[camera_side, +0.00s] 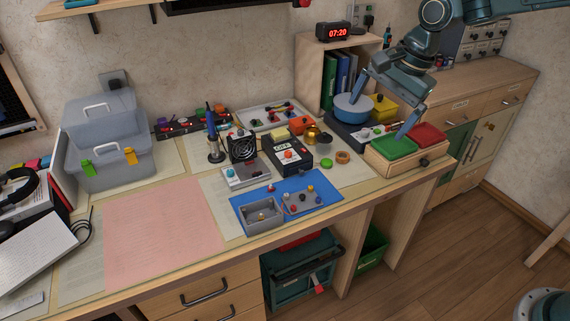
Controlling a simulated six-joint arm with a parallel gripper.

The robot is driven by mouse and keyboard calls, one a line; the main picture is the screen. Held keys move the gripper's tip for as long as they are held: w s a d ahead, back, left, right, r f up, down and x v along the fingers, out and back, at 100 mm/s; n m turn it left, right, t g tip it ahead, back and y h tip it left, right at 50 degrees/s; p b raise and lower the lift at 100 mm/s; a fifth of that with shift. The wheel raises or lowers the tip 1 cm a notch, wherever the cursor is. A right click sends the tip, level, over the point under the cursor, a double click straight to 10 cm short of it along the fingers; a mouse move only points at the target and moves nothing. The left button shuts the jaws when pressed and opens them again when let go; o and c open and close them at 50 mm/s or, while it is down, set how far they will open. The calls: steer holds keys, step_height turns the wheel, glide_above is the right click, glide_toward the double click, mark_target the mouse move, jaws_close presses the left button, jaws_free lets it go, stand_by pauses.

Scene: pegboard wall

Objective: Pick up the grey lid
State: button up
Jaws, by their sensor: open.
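A small open grey box (264,217) sits on the blue mat (240,204) near the table's front edge, with a small item inside. A flat grey piece (301,203) lies beside it on the mat, with several small coloured parts on it; it may be the grey lid, but I cannot tell for sure. My gripper (377,118) is at the right, well away from the mat. It is open, with one blue finger by the round blue container and the other above the green bin. I see nothing held between its fingers.
A round blue container (353,108) and wooden box with green (392,147) and red bins (429,135) are near my gripper. A black meter (289,153) and fan (243,147) stand behind the mat. A large grey toolbox (108,160) is left. The pink sheet (160,232) is clear.

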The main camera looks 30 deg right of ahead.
steer(key=w+a+f+m, duration=0.2)
steer(key=w+f+m, duration=0.2)
steer(key=f, duration=0.4)
steer(key=w+a+f+m+g+y, duration=0.1)
steer(key=w+a+f+m, duration=0.2)
steer(key=w+f, duration=0.3)
step_height(320, 180, down, 3)
steer(key=shift+w+a+r+m+g, duration=0.1)
steer(key=shift+w+a+m+g, duration=0.2)
steer(key=shift+m, duration=0.4)
steer(key=shift+w, duration=0.1)
glide_above(304, 195)
steer(key=d, duration=0.2)
steer(key=shift+s+d+f+x, duration=0.15)
steer(key=shift+d+x, duration=0.1)
steer(key=shift+x, duration=1.1)
steer(key=shift+s+d+x, duration=0.15)
steer(key=shift+d+x, duration=0.1)
steer(key=shift+x, duration=1.05)
steer(key=shift+s+d+f+x, duration=0.1)
steer(key=shift+d+x, duration=0.15)
steer(key=shift+x, duration=1.1)
steer(key=shift+s, duration=0.15)
steer(key=shift+s+x, duration=0.15)
steer(key=shift+x, duration=1.15)
steer(key=shift+s+x, duration=0.1)
steer(key=shift+x, duration=1.15)
steer(key=shift+w, duration=0.1)
